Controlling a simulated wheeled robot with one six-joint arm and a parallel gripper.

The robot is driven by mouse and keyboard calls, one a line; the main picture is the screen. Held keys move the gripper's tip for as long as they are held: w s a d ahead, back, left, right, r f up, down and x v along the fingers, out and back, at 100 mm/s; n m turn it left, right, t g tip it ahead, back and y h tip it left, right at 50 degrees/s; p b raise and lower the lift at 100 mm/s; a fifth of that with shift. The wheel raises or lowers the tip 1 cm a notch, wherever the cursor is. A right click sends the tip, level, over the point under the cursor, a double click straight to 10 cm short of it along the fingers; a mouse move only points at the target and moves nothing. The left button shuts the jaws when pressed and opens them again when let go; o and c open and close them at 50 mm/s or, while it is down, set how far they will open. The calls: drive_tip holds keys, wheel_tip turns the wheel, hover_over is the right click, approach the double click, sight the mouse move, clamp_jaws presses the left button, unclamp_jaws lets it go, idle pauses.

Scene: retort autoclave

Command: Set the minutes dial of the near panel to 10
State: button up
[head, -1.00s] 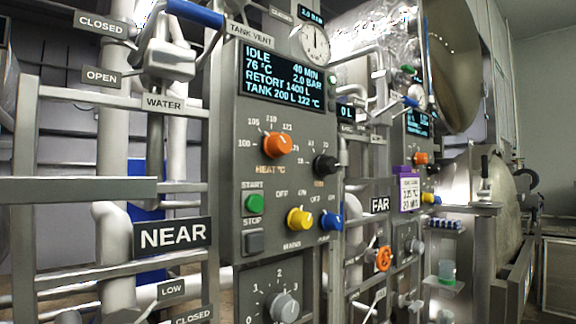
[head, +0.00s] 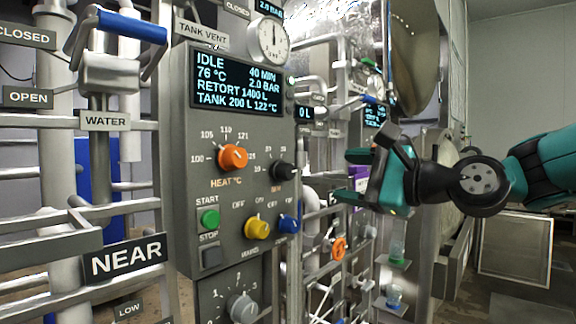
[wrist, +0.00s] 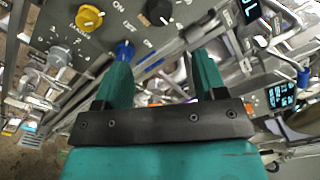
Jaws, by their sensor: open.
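The near panel (head: 185,215) is a grey box beside a NEAR sign (head: 125,258). Its minutes dial (head: 285,171) is a black knob right of the orange heat dial (head: 233,158); its pointer setting is too small to read. The display (head: 237,82) reads IDLE, 40 MIN, 76 °C, 2.0 BAR. My gripper (head: 348,177) is open and empty, right of the dial and apart from it, fingers pointing left. In the wrist view the black dial (wrist: 158,12) is at the top, beyond the open fingers of my gripper (wrist: 161,66).
Below the dials are a yellow knob (head: 257,228), a blue knob (head: 288,223), a green start button (head: 208,219) and a grey knob (head: 242,308). A water valve with a blue handle (head: 132,25) stands left. Pipes and an orange handwheel (head: 338,248) lie right of the panel.

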sight(290, 172)
drive_tip(key=p+x, duration=0.4)
drive_tip(key=x, duration=0.8)
drive_tip(key=shift+w+a+p, duration=0.15)
drive_tip(key=shift+a+p, duration=0.05)
drive_tip(key=shift+p, duration=0.1)
drive_tip(key=shift+w+a, duration=0.45)
drive_tip(key=shift+a, duration=0.1)
drive_tip(key=shift+c, duration=0.4)
drive_tip(key=c, duration=0.8)
drive_tip(key=shift+f, duration=0.1)
drive_tip(key=shift+c, duration=0.2)
